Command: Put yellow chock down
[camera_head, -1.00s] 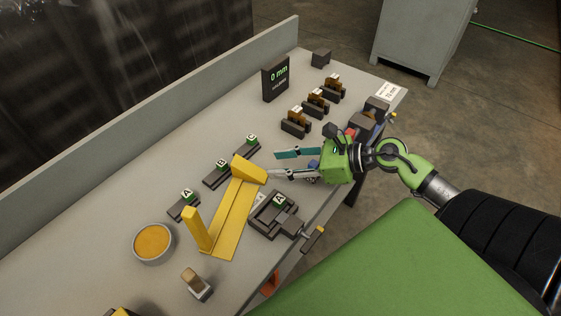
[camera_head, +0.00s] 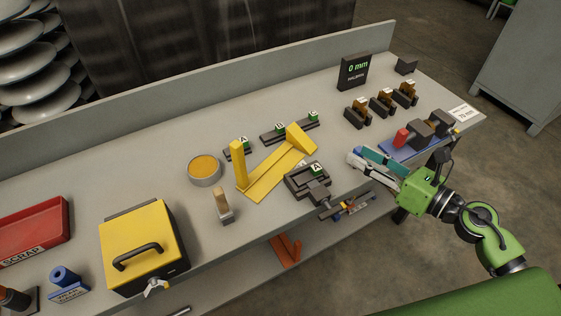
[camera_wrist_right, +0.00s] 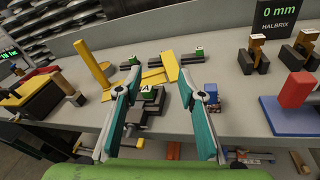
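The yellow piece lies on the grey bench: a flat strip (camera_head: 265,181), an upright post (camera_head: 240,165) at its left end and a wedge-shaped block (camera_head: 301,140) at its right end. The block appears to rest on or against the strip; I cannot tell if they are joined. The block, which looks like the chock, shows in the wrist view (camera_wrist_right: 169,66) beyond my fingers. My right gripper (camera_head: 358,155) is open and empty, to the right of the block and apart from it. Its fingers are spread wide in the wrist view (camera_wrist_right: 160,75). My left gripper is not in view.
A dark vise (camera_head: 306,183) marked A stands in front of the block. Behind it are small labelled blocks (camera_head: 273,138). A round tin (camera_head: 204,168), a brush (camera_head: 222,205) and a yellow box (camera_head: 143,240) are left. A blue tray (camera_head: 408,148) is near my gripper.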

